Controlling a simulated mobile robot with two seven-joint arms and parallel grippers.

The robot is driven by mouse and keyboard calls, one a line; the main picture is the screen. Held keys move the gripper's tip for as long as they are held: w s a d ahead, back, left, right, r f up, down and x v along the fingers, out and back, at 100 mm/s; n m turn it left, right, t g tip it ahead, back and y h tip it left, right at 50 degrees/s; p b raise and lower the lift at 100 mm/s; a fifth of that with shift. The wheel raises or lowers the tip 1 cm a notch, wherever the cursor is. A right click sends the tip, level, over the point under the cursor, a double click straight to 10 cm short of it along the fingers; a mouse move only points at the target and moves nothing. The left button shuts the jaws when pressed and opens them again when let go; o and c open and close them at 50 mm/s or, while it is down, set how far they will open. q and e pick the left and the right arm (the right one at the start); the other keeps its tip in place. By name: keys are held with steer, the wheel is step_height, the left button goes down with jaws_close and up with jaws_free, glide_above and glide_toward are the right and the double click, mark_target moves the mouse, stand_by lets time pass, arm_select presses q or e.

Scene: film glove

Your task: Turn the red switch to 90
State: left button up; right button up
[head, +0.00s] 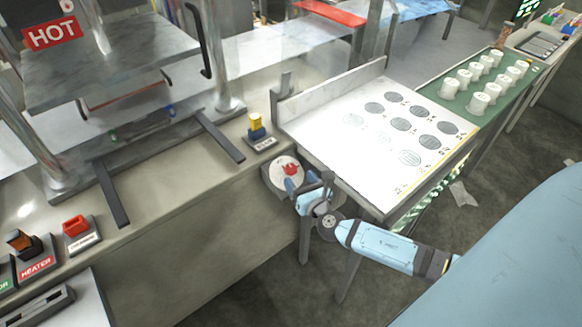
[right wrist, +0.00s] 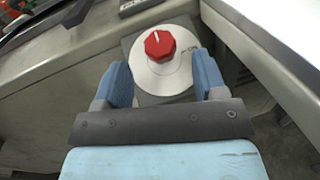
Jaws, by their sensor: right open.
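The red switch (head: 291,168) is a small faceted knob on a round white dial plate (head: 281,180), at the front edge of the machine counter. In the right wrist view the red switch (right wrist: 160,45) sits just ahead of the fingers, with a white pointer line near its top, aimed roughly up in the picture. The dial plate (right wrist: 165,77) lies around it; I cannot read its markings. My right gripper (head: 307,189) is open, and its blue fingers (right wrist: 163,82) stand apart on either side of the dial, short of the knob. My left gripper is not in view.
A yellow-topped switch (head: 257,127) stands on the counter behind the dial. A white board with grey discs (head: 350,125) lies to the right, and a green mat (head: 447,97) holds several white cups. A heater switch (head: 27,248) and a HOT press (head: 110,60) stand left.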

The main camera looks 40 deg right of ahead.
mark_target(293, 171)
steer(key=w, duration=0.5)
steer(key=shift+w+d, duration=0.3)
steer(key=shift+d, duration=0.05)
steer(key=c, duration=0.9)
